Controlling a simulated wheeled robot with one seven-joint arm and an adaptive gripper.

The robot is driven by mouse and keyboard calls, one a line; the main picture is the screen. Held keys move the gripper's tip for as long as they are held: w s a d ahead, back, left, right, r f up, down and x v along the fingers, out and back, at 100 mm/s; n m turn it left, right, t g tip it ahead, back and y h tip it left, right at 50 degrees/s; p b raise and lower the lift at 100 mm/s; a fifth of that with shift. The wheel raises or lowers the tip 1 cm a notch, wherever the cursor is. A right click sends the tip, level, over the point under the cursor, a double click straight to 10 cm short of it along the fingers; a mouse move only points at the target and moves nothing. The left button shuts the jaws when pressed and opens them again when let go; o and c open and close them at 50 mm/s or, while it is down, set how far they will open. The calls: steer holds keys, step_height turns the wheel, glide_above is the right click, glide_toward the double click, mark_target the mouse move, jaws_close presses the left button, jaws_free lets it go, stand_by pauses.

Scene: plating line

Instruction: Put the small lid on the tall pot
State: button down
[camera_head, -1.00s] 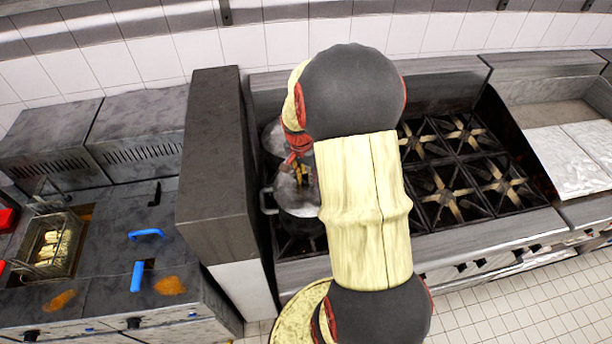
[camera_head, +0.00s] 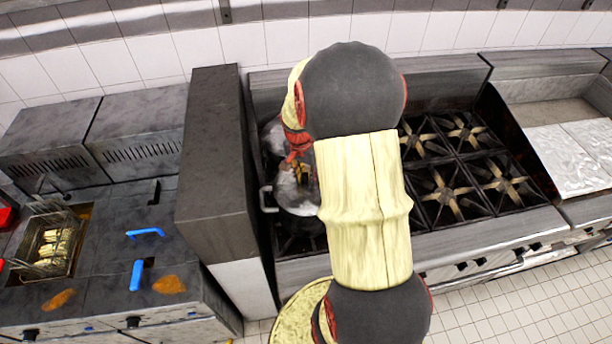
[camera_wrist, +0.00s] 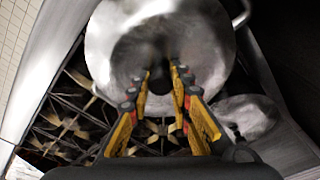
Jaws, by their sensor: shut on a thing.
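My gripper (camera_head: 301,172) points down over the front pot on the left of the stove; in the wrist view its yellow and black fingers (camera_wrist: 163,75) are shut on the small lid's grip, which they mostly hide. The small lid (camera_wrist: 203,50) is a round grey metal disc lined up over the mouth of the tall pot (camera_wrist: 103,42). The tall pot is grey metal with a side handle; it also shows in the head view (camera_head: 298,211), partly behind my arm. I cannot tell whether the lid rests on the rim or hangs just above it.
Another round metal piece (camera_wrist: 248,116) lies beside the pot in the wrist view. A dark tall partition (camera_head: 213,150) stands close left of the pots. Bare black burners (camera_head: 455,185) lie right of my arm. A fryer with a basket (camera_head: 52,243) is at far left.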

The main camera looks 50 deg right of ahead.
steer(key=shift+f+b, duration=0.3)
steer(key=shift+b, duration=0.1)
stand_by(0.6)
steer(key=c, duration=1.5)
jaws_free()
steer(key=shift+c, duration=0.2)
steer(key=shift+o, duration=0.6)
steer(key=o, duration=0.4)
steer(key=shift+c, duration=0.2)
steer(key=shift+r+p, duration=2.25)
steer(key=shift+r, duration=1.75)
